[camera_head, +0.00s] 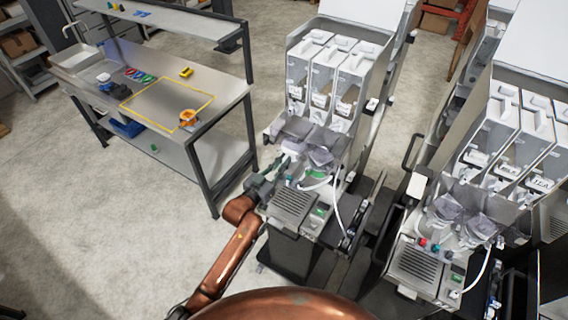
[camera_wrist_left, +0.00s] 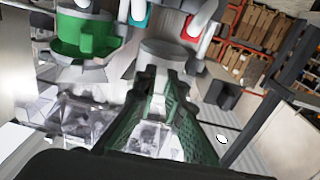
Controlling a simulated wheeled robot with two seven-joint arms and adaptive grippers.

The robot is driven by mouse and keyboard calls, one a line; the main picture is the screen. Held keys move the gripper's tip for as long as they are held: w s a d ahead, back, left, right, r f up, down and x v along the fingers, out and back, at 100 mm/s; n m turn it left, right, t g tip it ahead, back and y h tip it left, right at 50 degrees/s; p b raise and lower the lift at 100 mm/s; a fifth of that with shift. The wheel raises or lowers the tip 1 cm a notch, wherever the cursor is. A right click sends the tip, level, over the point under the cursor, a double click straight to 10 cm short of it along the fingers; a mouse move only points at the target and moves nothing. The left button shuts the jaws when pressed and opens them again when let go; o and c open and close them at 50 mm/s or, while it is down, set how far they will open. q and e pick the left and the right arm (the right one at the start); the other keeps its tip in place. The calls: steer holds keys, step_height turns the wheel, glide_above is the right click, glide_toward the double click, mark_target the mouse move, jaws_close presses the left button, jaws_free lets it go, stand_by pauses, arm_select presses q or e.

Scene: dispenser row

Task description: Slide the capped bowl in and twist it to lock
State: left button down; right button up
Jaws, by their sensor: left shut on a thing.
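My left gripper (camera_head: 283,163) reaches in from the left at the front of the nearer dispenser (camera_head: 325,85), among its clear mixing bowls. In the left wrist view its dark green fingers (camera_wrist_left: 163,78) are closed in on a pale grey round part (camera_wrist_left: 165,50) at their tips. This looks like part of the capped bowl, but its full outline is hidden by the fingers. A clear bowl-like part (camera_wrist_left: 88,115) shows left of the fingers, tilted in this view. Another clear bowl (camera_head: 320,157) sits on the dispenser. I cannot tell whether the held part touches its mount. My right gripper is not in view.
A green cup-like part (camera_wrist_left: 88,38) lies close left of the fingertips. A white hose (camera_head: 337,205) hangs at the dispenser's front. A second dispenser (camera_head: 500,150) stands to the right. A workbench (camera_head: 225,92) with small parts and an orange ring (camera_head: 188,117) stands to the left.

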arm_select(q)
steer(key=shift+w+a+m+g+h+b, duration=0.3)
steer(key=shift+m+g+h+b, duration=0.35)
steer(key=shift+b, duration=0.4)
steer(key=shift+w+a+m+g+h+b, duration=0.2)
steer(key=shift+m+g+h+b, duration=0.3)
steer(key=shift+b, duration=1.25)
steer(key=shift+m+g+h+b, duration=0.25)
steer(key=shift+g+b, duration=0.1)
steer(key=shift+b, duration=0.55)
steer(key=shift+w+a+b, duration=0.15)
steer(key=shift+b, duration=0.6)
